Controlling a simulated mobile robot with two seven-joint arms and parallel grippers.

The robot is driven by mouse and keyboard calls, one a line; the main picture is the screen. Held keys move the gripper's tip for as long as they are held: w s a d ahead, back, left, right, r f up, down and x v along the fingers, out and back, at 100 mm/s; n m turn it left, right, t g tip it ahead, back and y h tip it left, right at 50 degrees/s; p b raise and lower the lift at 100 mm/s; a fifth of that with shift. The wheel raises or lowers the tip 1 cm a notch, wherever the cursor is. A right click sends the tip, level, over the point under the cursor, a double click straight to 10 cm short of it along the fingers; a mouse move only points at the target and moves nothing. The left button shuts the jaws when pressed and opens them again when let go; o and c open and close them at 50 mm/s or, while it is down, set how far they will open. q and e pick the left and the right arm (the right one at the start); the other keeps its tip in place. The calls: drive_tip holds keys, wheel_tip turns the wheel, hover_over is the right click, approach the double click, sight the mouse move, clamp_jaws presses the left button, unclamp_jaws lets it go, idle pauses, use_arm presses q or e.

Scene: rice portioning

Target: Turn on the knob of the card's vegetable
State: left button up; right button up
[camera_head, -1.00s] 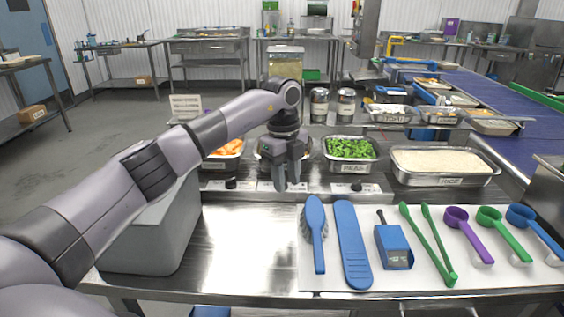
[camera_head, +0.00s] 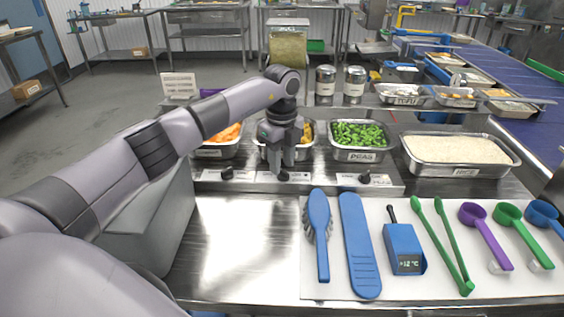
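The card (camera_head: 180,86) stands at the back left; its print is too small to read. Three black knobs sit on the front panel: a left knob (camera_head: 227,173) below the tray of orange pieces (camera_head: 222,151), a middle knob (camera_head: 283,176) below a tray of yellowish food (camera_head: 308,133), and a right knob (camera_head: 365,178) below the peas tray (camera_head: 360,154). My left gripper (camera_head: 281,165) points down just above the middle knob in the picture and hides part of the middle tray. Whether it touches the knob or how far its fingers are apart is unclear. My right gripper is out of view.
A rice tray (camera_head: 460,171) stands at the right. A blue brush (camera_head: 320,225), blue paddle (camera_head: 358,245), thermometer (camera_head: 404,248), green tongs (camera_head: 440,245) and scoops lie on a white mat (camera_head: 335,288). The steel counter (camera_head: 235,235) left of the mat is clear.

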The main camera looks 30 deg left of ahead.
use_arm(q)
drive_tip(key=shift+f, duration=0.75)
clamp_jaws()
